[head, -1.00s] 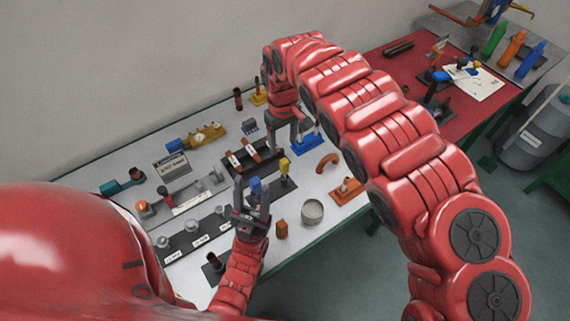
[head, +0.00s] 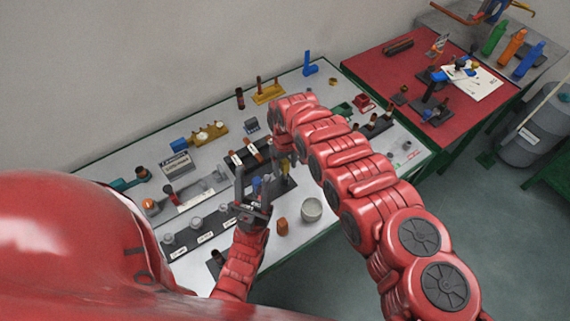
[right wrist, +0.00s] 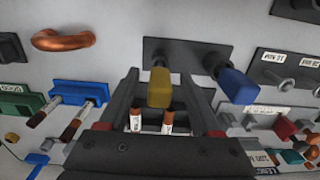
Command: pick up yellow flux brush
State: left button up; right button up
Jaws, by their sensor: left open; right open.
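The yellow flux brush (right wrist: 159,88) stands in a dark holder (right wrist: 190,52) in the right wrist view, its yellow handle toward the camera. My right gripper (right wrist: 164,100) is open, with a finger on either side of the handle in that view; I cannot tell if they touch it. In the head view my right gripper (head: 287,158) is at the holder and mostly hides the yellow brush. A blue-handled brush (right wrist: 238,86) stands beside it in the same holder. My left gripper (head: 255,195) is open and empty near the blue brush in the head view.
A grey round tin (head: 311,209) and an orange-brown cylinder (head: 282,227) stand near the white table's front edge. A rack with labelled dark tubes (head: 247,154) lies behind the grippers. A copper elbow (right wrist: 63,40) lies left of the holder in the wrist view.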

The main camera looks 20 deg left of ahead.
jog(key=shift+f, duration=1.05)
jog(key=shift+r, duration=0.1)
jog(key=shift+c, duration=0.2)
grip_shut()
